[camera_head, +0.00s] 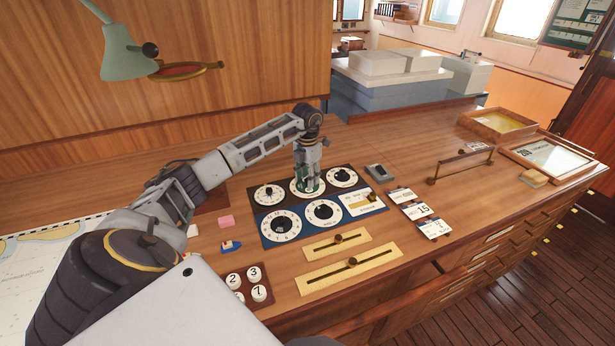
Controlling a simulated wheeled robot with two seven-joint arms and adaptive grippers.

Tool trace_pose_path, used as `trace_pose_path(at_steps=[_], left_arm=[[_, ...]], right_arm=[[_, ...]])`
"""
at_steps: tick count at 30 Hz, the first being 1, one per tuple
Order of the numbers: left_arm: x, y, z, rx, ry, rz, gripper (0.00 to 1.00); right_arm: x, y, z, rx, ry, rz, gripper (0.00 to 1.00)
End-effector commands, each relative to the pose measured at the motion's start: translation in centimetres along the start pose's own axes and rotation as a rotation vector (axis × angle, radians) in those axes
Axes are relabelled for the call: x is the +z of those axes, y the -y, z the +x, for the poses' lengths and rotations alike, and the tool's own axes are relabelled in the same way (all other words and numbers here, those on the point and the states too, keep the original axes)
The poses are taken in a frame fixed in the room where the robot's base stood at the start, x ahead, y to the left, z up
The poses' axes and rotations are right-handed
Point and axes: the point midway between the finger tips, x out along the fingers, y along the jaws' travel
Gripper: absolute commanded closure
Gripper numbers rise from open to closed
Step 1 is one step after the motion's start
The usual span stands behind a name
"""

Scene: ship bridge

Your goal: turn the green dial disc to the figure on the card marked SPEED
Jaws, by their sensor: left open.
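The green dial disc (317,188) is the middle dial of the upper row on the dark dial panel. It has a white ring with small marks, and my gripper hides much of it. My left gripper (308,184) points down at this dial with its fingers open around the centre; I cannot tell whether they touch it. Several small cards stand to the right of the panel: a back card (402,195), a middle card (417,211) that seems to read 15, and a front card (434,228). Their headings are too small to read. My right gripper is out of view.
Black-centred dials (270,194) flank the green one, with larger dials (281,226) on the blue plate in front.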

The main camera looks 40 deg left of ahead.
Motion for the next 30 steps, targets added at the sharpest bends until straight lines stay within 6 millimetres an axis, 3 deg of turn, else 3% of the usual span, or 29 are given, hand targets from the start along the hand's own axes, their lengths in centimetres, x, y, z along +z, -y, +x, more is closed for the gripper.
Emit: trace_pose_path(at_steps=[2,12,30], left_arm=[[0.00,0.00,-0.01,0.000,0.000,0.000,0.59],[0.00,0.00,-0.03,0.000,0.000,0.000,1.00],[0.04,-0.07,-0.12,0.001,0.001,-0.119,1.00]], right_arm=[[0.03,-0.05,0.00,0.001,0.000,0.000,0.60],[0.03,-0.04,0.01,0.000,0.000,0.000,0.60],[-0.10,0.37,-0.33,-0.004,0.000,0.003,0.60]])
